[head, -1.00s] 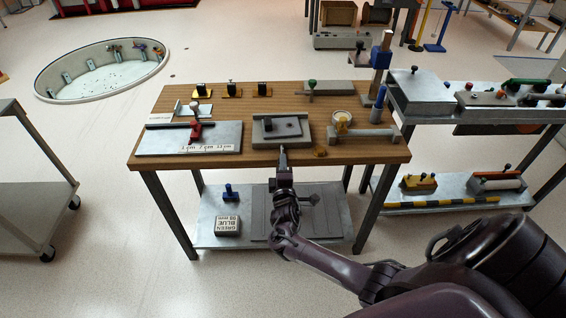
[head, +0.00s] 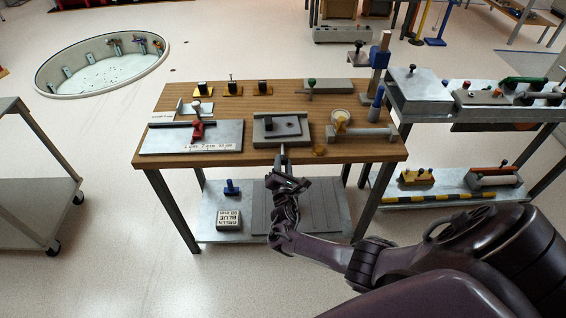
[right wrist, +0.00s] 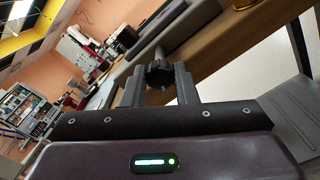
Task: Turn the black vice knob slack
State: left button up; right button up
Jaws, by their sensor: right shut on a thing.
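The grey vice (head: 262,141) sits at the front middle of the wooden workbench, with a flat plate and a small black block on top. Its black knob (right wrist: 160,74) is on a shaft pointing out over the bench's front edge. My right gripper (right wrist: 160,84) is shut on this knob, one finger on each side, in the right wrist view. In the head view my right gripper (head: 283,157) reaches up to the vice's front from below, and the knob is too small to make out there. My left gripper is not in view.
A grey bench (head: 410,108) stands close on the right.

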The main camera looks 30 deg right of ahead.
jog(key=shift+n+p, duration=0.45)
jog(key=shift+n, duration=1.65)
jog(key=o, duration=1)
jog(key=p+v, duration=0.1)
jog(key=v, duration=0.6)
jog(key=shift+s+a+p, duration=0.25)
jog(key=shift+s+p, duration=0.05)
